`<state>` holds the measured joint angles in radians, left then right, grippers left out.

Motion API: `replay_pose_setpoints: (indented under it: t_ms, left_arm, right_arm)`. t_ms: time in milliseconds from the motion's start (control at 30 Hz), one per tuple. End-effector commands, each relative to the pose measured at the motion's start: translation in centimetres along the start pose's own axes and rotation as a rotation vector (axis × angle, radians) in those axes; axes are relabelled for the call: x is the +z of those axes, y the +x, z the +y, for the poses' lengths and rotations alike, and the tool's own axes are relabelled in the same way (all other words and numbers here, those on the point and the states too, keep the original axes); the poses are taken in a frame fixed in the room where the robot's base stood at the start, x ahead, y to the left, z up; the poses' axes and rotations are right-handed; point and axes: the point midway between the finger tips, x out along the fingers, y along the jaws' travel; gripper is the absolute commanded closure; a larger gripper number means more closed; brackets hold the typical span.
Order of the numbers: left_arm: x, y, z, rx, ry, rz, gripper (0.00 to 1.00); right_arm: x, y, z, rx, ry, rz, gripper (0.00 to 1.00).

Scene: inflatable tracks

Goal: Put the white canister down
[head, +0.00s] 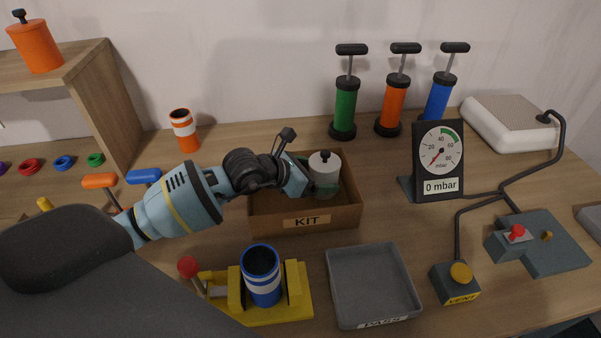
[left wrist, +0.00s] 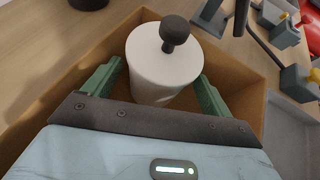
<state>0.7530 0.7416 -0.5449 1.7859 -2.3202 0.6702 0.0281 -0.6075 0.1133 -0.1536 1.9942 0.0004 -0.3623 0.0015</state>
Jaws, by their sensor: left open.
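The white canister (head: 324,171) stands upright inside the cardboard box labelled KIT (head: 306,222). It has a white lid with a dark round knob. My left gripper (head: 308,178) reaches into the box from the left. In the left wrist view, the green fingers of my left gripper (left wrist: 158,88) are spread, one on each side of the canister (left wrist: 165,65). The box wall (left wrist: 240,66) shows around them. The canister's base is hidden in both views. My right gripper is not in view.
A grey PASS tray (head: 373,285) and a yellow clamp holding a blue cylinder (head: 261,275) stand in front of the box. A gauge (head: 438,160) stands to the right. Green, orange and blue pumps (head: 392,105) stand behind. Bare tabletop lies between box and gauge.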

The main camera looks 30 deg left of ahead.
Motion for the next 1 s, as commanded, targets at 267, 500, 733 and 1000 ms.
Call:
replay_pose_setpoints:
  t_ms: [267, 500, 733, 1000]
  left_arm:
    - [-0.2, -4.9, 0.1, 0.002, 0.002, 0.002, 0.15]
    - [-0.2, -9.4, 0.0, 0.001, 0.002, 0.004, 0.15]
    - [-0.1, -11.5, 0.1, 0.001, 0.001, 0.002, 0.15]
    - [0.0, -11.9, 0.0, 0.000, -0.001, 0.000, 0.15]
  right_arm:
    - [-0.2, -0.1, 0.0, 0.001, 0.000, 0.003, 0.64]
    - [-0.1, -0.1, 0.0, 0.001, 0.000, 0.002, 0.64]
    - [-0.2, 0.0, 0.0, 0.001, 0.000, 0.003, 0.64]
    - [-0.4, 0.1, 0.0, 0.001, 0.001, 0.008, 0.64]
